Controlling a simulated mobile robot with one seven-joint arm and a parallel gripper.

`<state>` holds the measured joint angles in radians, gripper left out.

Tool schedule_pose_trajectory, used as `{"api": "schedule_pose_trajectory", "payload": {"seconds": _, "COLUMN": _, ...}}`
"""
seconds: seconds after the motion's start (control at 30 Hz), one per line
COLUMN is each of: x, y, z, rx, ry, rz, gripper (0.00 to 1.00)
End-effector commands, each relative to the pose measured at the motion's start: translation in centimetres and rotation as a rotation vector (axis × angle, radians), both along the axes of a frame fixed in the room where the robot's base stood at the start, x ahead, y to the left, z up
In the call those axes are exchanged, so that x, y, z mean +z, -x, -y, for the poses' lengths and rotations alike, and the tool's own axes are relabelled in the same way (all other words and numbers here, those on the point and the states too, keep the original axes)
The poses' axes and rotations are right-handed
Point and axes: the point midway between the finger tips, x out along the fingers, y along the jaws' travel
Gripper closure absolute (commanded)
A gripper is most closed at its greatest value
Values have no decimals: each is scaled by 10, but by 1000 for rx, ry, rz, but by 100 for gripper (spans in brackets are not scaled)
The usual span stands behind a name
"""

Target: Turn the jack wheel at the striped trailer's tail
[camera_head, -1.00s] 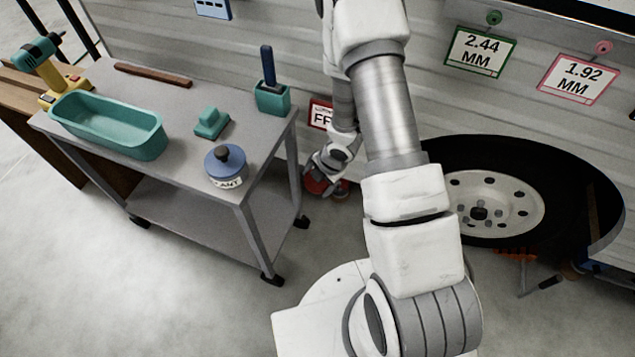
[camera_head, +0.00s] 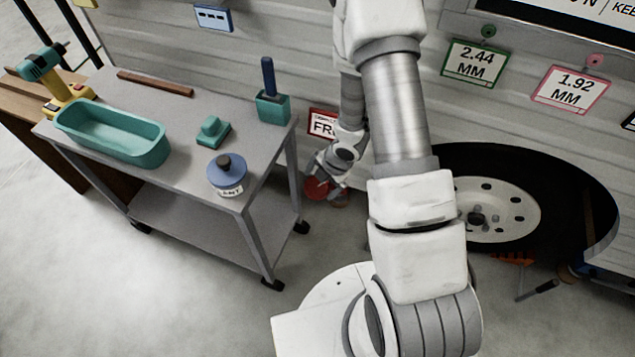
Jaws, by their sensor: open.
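A small red round part (camera_head: 317,188), which looks like the jack wheel, is low by the ribbed pale wall (camera_head: 240,50), just right of the cart. My gripper (camera_head: 317,174) is down at this red part, its fingers close to or around its upper side; I cannot tell whether they touch it. The jaws are open. The gripper and my wrist hide part of the red part. No stripes that clearly mark a striped trailer can be made out beyond the wall's ribs.
A grey cart (camera_head: 185,185) at left carries a teal tray (camera_head: 110,148), a blue-lidded jar (camera_head: 226,176) and a teal holder (camera_head: 273,107). A spare wheel (camera_head: 495,208) leans at right. Tags hang on the wall, one red-framed (camera_head: 322,124) beside my wrist. The floor in front is clear.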

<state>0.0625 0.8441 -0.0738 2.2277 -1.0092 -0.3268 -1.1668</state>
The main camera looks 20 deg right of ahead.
Motion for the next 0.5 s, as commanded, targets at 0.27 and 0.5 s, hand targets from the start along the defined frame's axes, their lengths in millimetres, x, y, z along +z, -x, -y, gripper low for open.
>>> {"api": "schedule_pose_trajectory", "payload": {"seconds": 0.27, "x": 75, "y": 18, "z": 14, "rx": -3, "ry": -1, "rz": 4, "gripper": 0}}
{"api": "schedule_pose_trajectory", "payload": {"seconds": 0.5, "x": 112, "y": 29, "z": 22, "rx": -4, "ry": 0, "rz": 2, "gripper": 0}}
